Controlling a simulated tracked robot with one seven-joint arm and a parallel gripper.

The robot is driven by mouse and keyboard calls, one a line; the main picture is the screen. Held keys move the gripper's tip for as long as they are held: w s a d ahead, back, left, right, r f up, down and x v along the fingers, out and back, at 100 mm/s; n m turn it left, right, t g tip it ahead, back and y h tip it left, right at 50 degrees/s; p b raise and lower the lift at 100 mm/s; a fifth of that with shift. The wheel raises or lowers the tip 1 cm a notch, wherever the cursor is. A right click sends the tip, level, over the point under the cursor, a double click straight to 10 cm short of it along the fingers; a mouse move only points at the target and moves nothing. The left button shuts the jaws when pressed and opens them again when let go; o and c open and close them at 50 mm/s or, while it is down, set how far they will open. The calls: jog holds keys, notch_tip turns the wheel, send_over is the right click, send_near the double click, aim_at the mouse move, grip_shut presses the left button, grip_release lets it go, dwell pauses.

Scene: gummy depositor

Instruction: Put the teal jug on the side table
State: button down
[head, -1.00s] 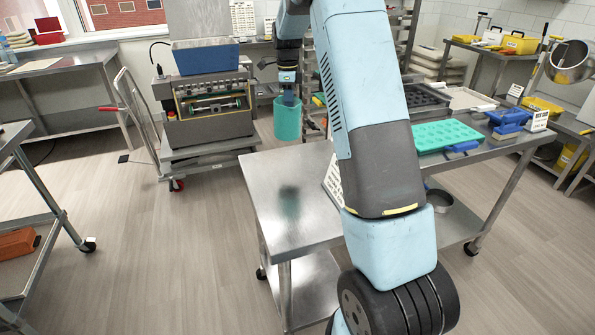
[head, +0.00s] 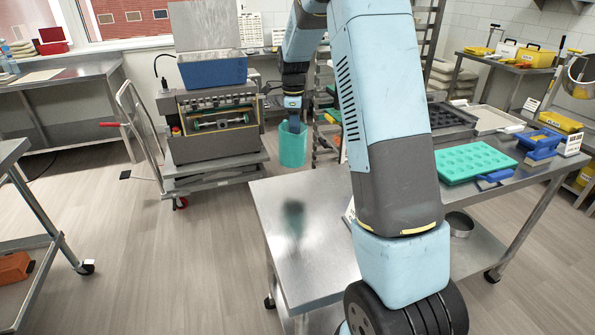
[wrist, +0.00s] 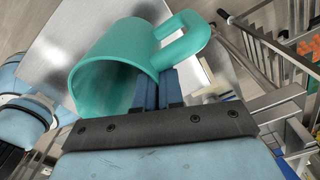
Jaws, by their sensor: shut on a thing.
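The teal jug (head: 293,150) hangs upright in my gripper (head: 293,122), above the far left end of the steel table in the head view. Its dark reflection shows on the bare table top, and the jug looks clear of the surface. In the wrist view the jug (wrist: 115,75) fills the upper middle, with its open mouth toward the lower left and its handle at the upper right. My gripper's blue fingers (wrist: 158,90) are shut on the jug's wall, below the handle. The steel table (head: 280,225) has a bare left end. I cannot tell which table is the side table.
The depositor machine (head: 212,125) stands on a cart behind and left of the jug. A teal mould (head: 475,161), dark tray (head: 450,120) and blue item (head: 540,142) occupy the steel table's right part. Another table (head: 12,155) stands at the left edge. Open floor lies between.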

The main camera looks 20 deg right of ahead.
aim_at(294, 166)
jog(key=s+a+f, duration=0.1)
jog(key=s+f, duration=0.1)
jog(key=s+a+f, duration=0.1)
jog(key=s+f, duration=0.2)
jog(key=s+a+f, duration=0.1)
jog(key=s+f, duration=0.1)
jog(key=shift+s+f, duration=0.2)
jog(key=shift+f, duration=1.45)
jog(key=c, duration=1.3)
grip_release()
jog(key=shift+d, duration=0.1)
jog(key=shift+o, duration=0.2)
jog(key=shift+r, duration=0.15)
